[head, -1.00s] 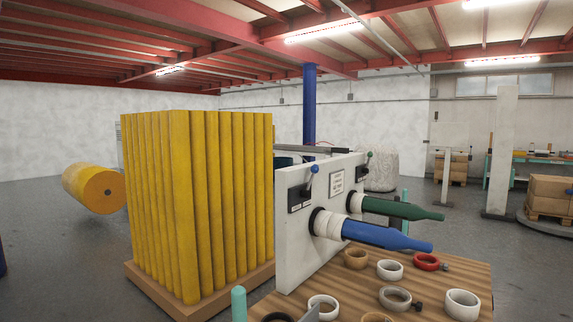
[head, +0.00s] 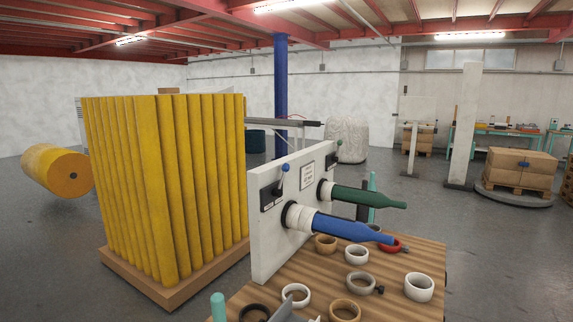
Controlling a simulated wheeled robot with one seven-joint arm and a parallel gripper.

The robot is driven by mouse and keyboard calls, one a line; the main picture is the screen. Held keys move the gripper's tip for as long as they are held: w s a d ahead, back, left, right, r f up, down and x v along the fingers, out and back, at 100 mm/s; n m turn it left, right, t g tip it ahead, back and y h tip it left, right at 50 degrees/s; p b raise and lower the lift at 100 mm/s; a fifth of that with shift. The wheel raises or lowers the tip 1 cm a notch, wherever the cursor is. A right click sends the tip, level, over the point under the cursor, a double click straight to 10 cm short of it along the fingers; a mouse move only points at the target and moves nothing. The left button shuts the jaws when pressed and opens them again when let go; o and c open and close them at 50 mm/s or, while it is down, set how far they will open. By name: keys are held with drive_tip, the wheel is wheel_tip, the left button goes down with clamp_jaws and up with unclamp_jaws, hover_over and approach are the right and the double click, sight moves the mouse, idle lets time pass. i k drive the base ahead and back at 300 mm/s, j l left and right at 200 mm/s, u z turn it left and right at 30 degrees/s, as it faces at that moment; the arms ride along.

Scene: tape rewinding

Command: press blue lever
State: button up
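The blue lever (head: 284,170) is a small blue ball on a thin stem. It stands up from a dark plate on the left part of the white machine panel (head: 262,238). Below it, a white roll (head: 298,217) sits at the base of a long blue spindle (head: 350,230) pointing right. A similar lever with a green knob (head: 330,147) is farther back, above a green spindle (head: 365,197). My gripper is not in view, and nothing visibly touches the blue lever.
A wooden-topped table (head: 388,310) with several tape rings stands in front of the panel. A teal post (head: 218,306) is at its near left corner. A pallet of tall yellow rolls (head: 165,185) stands left of the panel. Open grey floor (head: 500,245) lies to the right.

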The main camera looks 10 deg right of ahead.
sight(278, 192)
drive_tip(key=i+l, duration=0.25)
drive_tip(key=l, duration=0.2)
drive_tip(key=i+l, duration=0.2)
drive_tip(key=l, duration=0.25)
drive_tip(key=i+l, duration=0.25)
drive_tip(key=l, duration=0.2)
drive_tip(key=i+l+u, duration=0.1)
drive_tip(key=l, duration=0.35)
drive_tip(key=i+l, duration=0.3)
drive_tip(key=l, duration=0.2)
drive_tip(key=i+l, duration=0.25)
drive_tip(key=l, duration=0.2)
drive_tip(key=i+l, duration=0.2)
drive_tip(key=l, duration=0.25)
drive_tip(key=i+l, duration=0.2)
drive_tip(key=l, duration=0.3)
drive_tip(key=u, duration=0.05)
